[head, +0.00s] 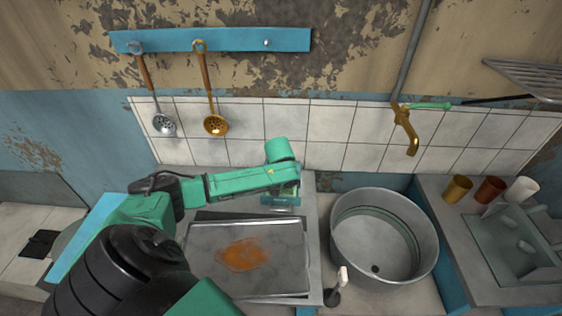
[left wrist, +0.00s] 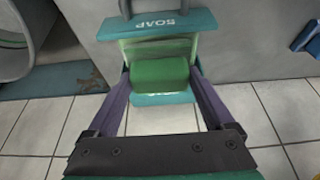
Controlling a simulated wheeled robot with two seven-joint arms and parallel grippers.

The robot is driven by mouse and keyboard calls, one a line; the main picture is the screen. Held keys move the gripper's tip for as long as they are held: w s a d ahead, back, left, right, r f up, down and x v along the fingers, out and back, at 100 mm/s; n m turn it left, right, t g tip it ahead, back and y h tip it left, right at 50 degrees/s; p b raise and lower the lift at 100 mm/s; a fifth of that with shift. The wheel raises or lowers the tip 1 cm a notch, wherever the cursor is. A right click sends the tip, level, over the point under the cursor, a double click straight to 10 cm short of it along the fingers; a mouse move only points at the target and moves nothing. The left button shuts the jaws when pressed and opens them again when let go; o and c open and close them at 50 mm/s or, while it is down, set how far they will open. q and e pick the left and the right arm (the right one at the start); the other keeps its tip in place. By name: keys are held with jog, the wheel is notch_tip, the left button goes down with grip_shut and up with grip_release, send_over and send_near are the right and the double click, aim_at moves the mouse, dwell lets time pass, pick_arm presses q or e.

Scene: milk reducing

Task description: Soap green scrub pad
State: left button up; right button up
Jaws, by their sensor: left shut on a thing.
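The green scrub pad (left wrist: 160,72) is between the two fingers of my left gripper (left wrist: 160,80), which is shut on it in the left wrist view. The pad is right at a teal holder marked SOAP (left wrist: 157,24), overlapping its pale green inner part; I cannot tell how firmly they touch. In the head view my left gripper (head: 284,188) reaches to the soap holder (head: 279,201) at the back of the counter, and my arm hides most of the pad there. My right gripper is not in view.
A metal tray (head: 285,278) with an orange stain (head: 245,254) lies in front of the holder. A round metal sink (head: 345,262) is to the right, under a brass faucet (head: 405,130). Cups (head: 490,189) stand on the right counter. Two ladles (head: 214,124) hang on the wall.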

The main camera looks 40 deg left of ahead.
pick_arm(q)
jog(key=shift+f, duration=0.5)
dwell(0.8)
jog(key=shift+f, duration=0.1)
dwell(1.5)
notch_tip(320, 180, up, 7)
jog(key=p, duration=0.8)
dwell(0.3)
dwell(0.3)
